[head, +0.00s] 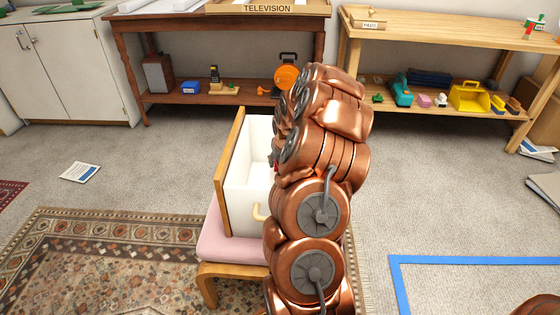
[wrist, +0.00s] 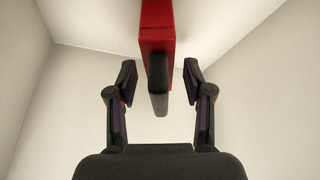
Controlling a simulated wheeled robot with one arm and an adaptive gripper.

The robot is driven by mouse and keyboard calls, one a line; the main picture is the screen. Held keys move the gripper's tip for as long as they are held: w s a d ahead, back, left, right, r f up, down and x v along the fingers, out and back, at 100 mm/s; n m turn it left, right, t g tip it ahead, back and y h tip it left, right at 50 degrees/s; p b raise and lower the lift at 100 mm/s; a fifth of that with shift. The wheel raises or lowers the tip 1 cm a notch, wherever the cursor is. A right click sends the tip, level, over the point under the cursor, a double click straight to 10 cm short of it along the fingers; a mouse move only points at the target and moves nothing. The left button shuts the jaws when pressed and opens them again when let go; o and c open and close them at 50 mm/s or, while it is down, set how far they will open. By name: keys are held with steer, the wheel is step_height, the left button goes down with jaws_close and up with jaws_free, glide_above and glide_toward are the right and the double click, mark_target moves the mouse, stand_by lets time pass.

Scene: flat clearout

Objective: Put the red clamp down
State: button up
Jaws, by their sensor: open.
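The red clamp (wrist: 157,28) shows in the wrist view as a red bar with a dark end piece. It reaches from the top edge down between my fingers. My gripper (wrist: 160,72) is open, with a gap between each finger and the clamp. Both are inside a white-walled drawer (head: 243,180), which the head view shows with a wooden front. The drawer stands on a pink-seated stool (head: 222,243). In the head view my arm hides most of the gripper and the clamp. I cannot tell exactly what the clamp's far end rests on.
A dark wooden table (head: 222,26) and a light wooden shelf (head: 455,32) with toys and tools stand at the back. A white cabinet (head: 60,70) is at the left. A patterned rug (head: 110,260) and a blue floor outline (head: 470,260) lie in front.

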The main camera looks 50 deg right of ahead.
steer(key=p+v, duration=0.2)
steer(key=v, duration=1)
stand_by(0.3)
steer(key=s+a+r+n+g+y+p, duration=0.1)
steer(key=s+a+r+n+p, duration=0.15)
steer(key=a+r+p, duration=0.8)
steer(key=s+a+r+n+g+y+p, duration=0.1)
steer(key=s+a+r+p, duration=0.4)
steer(key=a+r, duration=0.9)
steer(key=s+a+r+n+g+p, duration=0.1)
steer(key=s+a+r+p, duration=0.6)
steer(key=s+r+p, duration=0.1)
steer(key=s+a+r+n+g+p, duration=0.1)
steer(key=s+a+r+g+p, duration=0.1)
steer(key=s+a+r+p, duration=0.6)
steer(key=s+r+p, duration=0.1)
steer(key=s+p, duration=0.1)
steer(key=s, duration=0.2)
steer(key=shift+s+g, duration=0.3)
